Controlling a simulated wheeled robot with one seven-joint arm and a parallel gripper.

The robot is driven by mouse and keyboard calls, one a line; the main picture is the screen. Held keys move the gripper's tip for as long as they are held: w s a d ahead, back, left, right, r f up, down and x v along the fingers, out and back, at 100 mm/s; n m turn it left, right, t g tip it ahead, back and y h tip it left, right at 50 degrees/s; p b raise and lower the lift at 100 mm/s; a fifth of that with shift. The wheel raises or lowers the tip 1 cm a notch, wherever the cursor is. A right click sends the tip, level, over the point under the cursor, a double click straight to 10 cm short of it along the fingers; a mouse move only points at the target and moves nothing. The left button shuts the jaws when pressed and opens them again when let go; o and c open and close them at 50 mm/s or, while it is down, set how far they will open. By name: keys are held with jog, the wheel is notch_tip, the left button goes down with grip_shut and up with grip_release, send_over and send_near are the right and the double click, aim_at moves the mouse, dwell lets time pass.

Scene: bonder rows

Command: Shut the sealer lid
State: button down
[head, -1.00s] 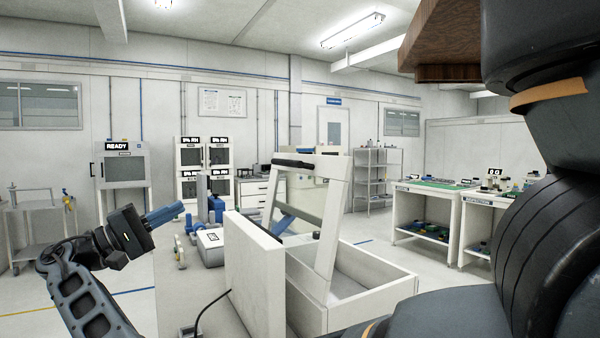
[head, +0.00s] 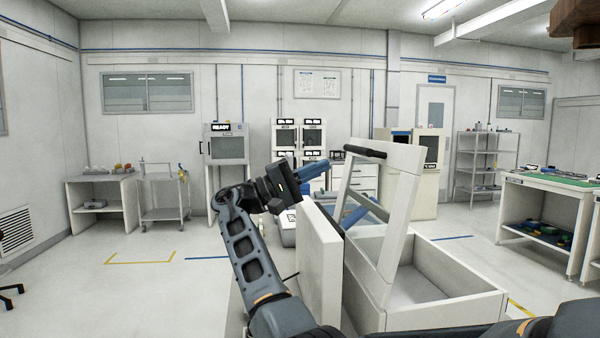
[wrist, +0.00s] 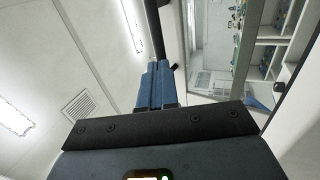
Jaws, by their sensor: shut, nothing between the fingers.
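The sealer lid (head: 405,205) is a white frame with a clear window and a black handle bar (head: 365,152) along its top edge. It stands raised and tilted over the open white sealer box (head: 455,262). My gripper (head: 326,164) has blue fingers, shut and empty, just left of the handle bar in the head view. It does not appear to touch the lid. In the wrist view the blue fingers (wrist: 155,84) point up beside the lid's dark bar (wrist: 153,30), and part of the window shows to the right.
A white upright panel (head: 320,262) stands at the left of the box, close to my forearm. A bench with a green mat (head: 560,180) is at the right, and a wire shelf (head: 482,165) stands behind.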

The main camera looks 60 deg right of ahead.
jog(key=p+x, duration=0.1)
jog(key=x, duration=0.5)
jog(key=shift+d, duration=0.15)
